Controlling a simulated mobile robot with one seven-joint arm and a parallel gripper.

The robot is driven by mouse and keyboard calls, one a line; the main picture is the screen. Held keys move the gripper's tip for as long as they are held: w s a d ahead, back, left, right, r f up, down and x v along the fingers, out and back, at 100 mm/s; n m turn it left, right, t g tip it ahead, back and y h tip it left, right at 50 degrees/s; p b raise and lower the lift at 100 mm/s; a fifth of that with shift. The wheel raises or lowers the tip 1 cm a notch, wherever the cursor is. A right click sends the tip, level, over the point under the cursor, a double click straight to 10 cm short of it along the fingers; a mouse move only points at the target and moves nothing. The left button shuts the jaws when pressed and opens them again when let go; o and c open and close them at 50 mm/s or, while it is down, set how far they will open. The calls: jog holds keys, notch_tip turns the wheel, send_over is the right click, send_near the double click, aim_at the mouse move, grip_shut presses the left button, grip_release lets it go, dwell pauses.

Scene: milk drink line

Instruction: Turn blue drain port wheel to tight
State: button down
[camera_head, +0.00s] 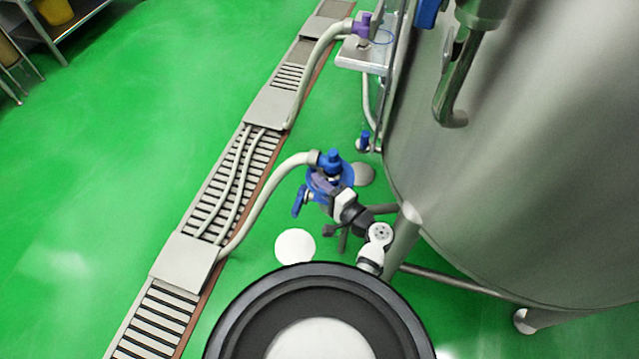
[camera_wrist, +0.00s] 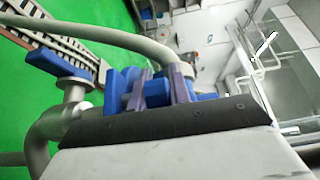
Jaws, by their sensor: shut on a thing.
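The blue drain port wheel (camera_head: 316,180) sits below the left side of the big steel tank, at the end of a pale hose. My gripper (camera_head: 328,184) reaches over it from the lower right. In the wrist view the blue wheel (camera_wrist: 127,92) lies between and around the two purple-grey fingers of my gripper (camera_wrist: 163,88), which are shut on it. The fingers and the dark gripper edge hide part of the wheel. No tightness mark can be read.
A blue lever handle (camera_head: 299,201) sticks out close beside the wheel; it also shows in the wrist view (camera_wrist: 60,66) on a steel pipe. The pale hose (camera_head: 262,200) runs to the floor drain grating (camera_head: 228,185). The steel tank (camera_head: 530,170) fills the right. Green floor lies open at left.

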jog(key=shift+d, duration=0.1)
jog(key=c, duration=1.6)
grip_release()
jog(key=v, duration=1.3)
jog(key=shift+s+d, duration=0.2)
jog(key=shift+s, duration=0.2)
